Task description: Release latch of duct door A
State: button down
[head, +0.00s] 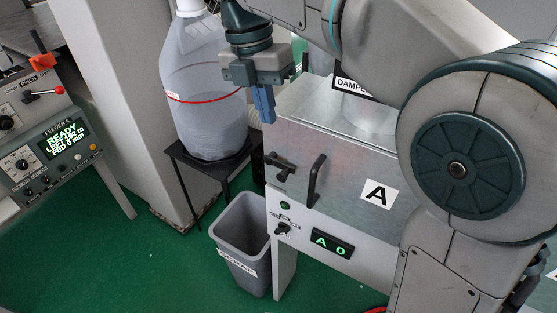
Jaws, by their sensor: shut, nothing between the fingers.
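Duct door A (340,172) is the grey metal front marked with a white "A" label (379,194). A dark latch (280,166) sits at its left edge, with its small lever pointing to the right and down. A black bar handle (316,181) stands just right of the latch. The door looks closed. My gripper (264,117) hangs above and slightly left of the latch, apart from it, with its blue fingers shut and empty. The fingers point down past the left corner of the duct box top. My arm hides the right part of the door.
A large translucent bottle (205,100) stands on a black stand (188,157) left of my gripper. A grey bin (238,235) is below. The feeder console (50,145) is at far left.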

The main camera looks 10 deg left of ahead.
aim_at(283, 175)
jog(key=f, duration=0.4)
jog(key=d+f, duration=0.1)
jog(key=f, duration=0.3)
jog(key=d+f, duration=0.1)
jog(key=f, duration=0.3)
jog(key=shift+s+d, duration=0.15)
jog(key=shift+s, duration=0.25)
jog(key=shift+f, duration=0.1)
jog(key=shift+d+f+y+b, duration=0.2)
jog(key=shift+f+y+b, duration=0.2)
jog(key=shift+b, duration=0.65)
jog(key=y+b, duration=0.1)
jog(key=f+t+y+b, duration=0.1)
jog(key=b, duration=0.1)
jog(key=shift+s+d, duration=0.25)
jog(key=shift+d, duration=0.15)
jog(key=shift+r, duration=0.15)
jog(key=r, duration=0.9)
jog(key=d+r+p, duration=0.1)
jog(key=r, duration=0.3)
jog(key=shift+s+r, duration=0.2)
jog(key=shift+r, duration=0.1)
